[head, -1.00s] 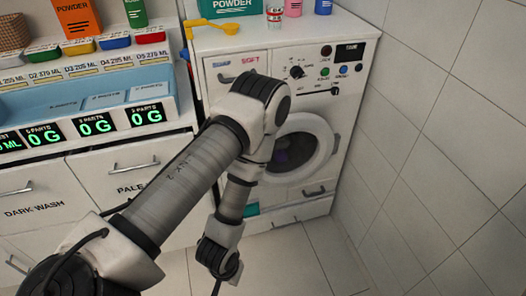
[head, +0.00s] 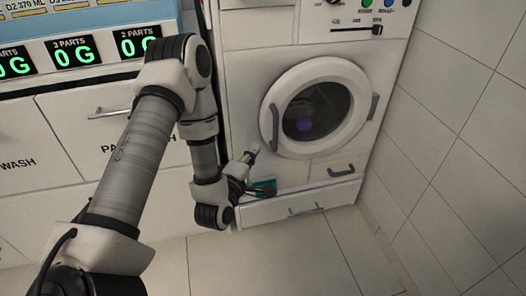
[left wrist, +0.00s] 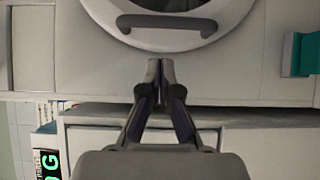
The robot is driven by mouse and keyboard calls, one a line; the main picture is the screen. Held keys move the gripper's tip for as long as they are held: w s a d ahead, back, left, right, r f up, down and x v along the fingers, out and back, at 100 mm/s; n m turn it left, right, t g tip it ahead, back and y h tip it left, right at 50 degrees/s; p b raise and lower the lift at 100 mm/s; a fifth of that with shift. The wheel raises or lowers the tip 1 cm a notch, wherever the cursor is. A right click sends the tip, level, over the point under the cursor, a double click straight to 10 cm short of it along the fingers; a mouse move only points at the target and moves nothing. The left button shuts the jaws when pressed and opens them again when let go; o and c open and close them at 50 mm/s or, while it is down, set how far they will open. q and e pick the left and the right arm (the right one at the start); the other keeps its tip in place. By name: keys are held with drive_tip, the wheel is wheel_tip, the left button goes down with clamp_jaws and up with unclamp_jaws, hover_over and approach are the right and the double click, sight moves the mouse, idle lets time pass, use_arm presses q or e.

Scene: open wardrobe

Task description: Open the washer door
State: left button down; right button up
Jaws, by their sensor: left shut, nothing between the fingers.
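The washer door (head: 340,148) is a round white ring with dark glass, and it sits closed on the washer front. A dark grey handle (head: 275,128) is on its left side. The same handle (left wrist: 167,22) shows in the left wrist view, just beyond the fingertips. My left gripper (head: 251,156) is below and left of that handle, apart from it. In the left wrist view my left gripper (left wrist: 160,68) is shut and empty, with its fingertips together. My right gripper is in neither view.
A teal item (head: 264,185) is low on the washer front beside my left wrist. A lower drawer (head: 300,203) runs along the washer's base. White cabinets stand at left and a tiled wall (head: 460,130) at right. The floor (head: 290,255) in front is clear.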

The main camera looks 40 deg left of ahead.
sight(267, 131)
use_arm(q)
drive_tip(key=b+x, duration=0.1)
drive_tip(key=x, duration=0.8)
drive_tip(key=shift+w+a, duration=0.1)
drive_tip(key=shift+w, duration=0.3)
drive_tip(key=shift+r, duration=0.1)
